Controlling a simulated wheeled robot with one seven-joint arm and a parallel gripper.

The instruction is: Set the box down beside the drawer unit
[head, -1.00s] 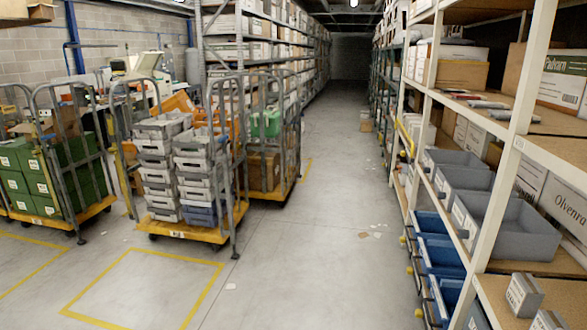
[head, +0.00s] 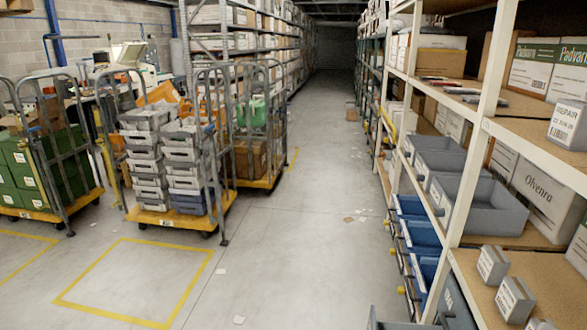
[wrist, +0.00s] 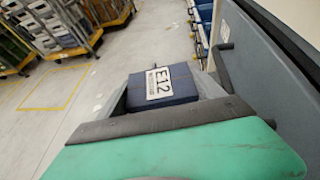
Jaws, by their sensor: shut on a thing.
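A dark blue box (wrist: 178,88) with a white label reading E12 lies between the grey fingers of my gripper (wrist: 163,92) in the wrist view. My gripper is shut on it, with the floor visible beyond. The box's underside is hidden. Blue drawer-like bins (head: 420,236) with yellow knobs stand low in the rack at the right of the head view. I cannot tell for sure whether these are the drawer unit. A large dark grey panel (wrist: 270,55) stands close to the right of the box in the wrist view; I cannot tell what it belongs to.
The rack's shelves hold grey bins (head: 470,205), cartons (head: 540,190) and small labelled grey boxes (head: 493,265). Roll cages with stacked grey trays (head: 185,155) and green crates (head: 20,160) stand at left. The aisle floor (head: 300,240) is mostly clear, with scattered paper scraps.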

